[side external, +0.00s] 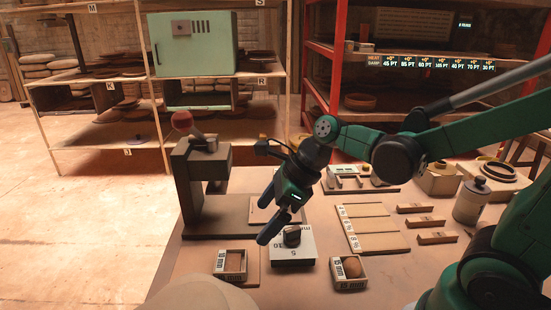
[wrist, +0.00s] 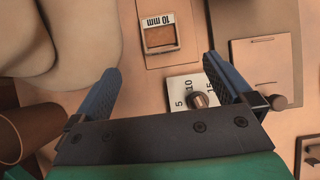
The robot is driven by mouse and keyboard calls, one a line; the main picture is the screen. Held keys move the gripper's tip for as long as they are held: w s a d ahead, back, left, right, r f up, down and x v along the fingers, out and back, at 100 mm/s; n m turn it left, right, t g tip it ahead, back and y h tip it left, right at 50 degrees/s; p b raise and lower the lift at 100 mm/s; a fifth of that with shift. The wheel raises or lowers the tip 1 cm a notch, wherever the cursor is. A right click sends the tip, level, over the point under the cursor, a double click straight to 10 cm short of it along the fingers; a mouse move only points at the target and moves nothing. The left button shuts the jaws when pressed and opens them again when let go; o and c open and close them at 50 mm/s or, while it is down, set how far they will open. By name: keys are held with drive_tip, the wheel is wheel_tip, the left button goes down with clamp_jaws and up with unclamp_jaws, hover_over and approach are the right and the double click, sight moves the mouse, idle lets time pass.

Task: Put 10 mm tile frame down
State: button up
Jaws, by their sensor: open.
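The 10 mm tile frame (wrist: 161,34) is a small, pale, open-topped frame with a brown inside. It lies flat on a tan board (wrist: 187,56) in the wrist view. In the side view what looks like the same frame (side external: 230,262) is at the front left, its label too small to read surely. My gripper (wrist: 165,75) is open and empty, with the frame ahead of its blue fingertips and apart from them. In the side view my gripper (side external: 268,216) hangs tilted above the work, beside the dial box.
The white dial box (side external: 292,252), with a dark knob, stands right of the frame; its dial (wrist: 190,93) shows between my fingers. A second small frame (side external: 338,264) stands farther right. A grey press (side external: 187,195) with a red-balled lever is behind left. A slotted board (side external: 370,228) lies right.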

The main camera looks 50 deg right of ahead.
drive_tip(key=s+d+n+t+h, duration=0.1)
drive_tip(key=n, duration=0.8)
drive_tip(key=s+d+r+n+h, duration=0.1)
drive_tip(key=n+h, duration=0.1)
drive_tip(key=n, duration=0.7)
drive_tip(key=s+d+r+n+t+h, duration=0.1)
drive_tip(key=n, duration=0.8)
drive_tip(key=shift+s+d+r+t+h, duration=0.2)
drive_tip(key=shift+s+d+t+h, duration=0.1)
drive_tip(key=shift+d, duration=0.05)
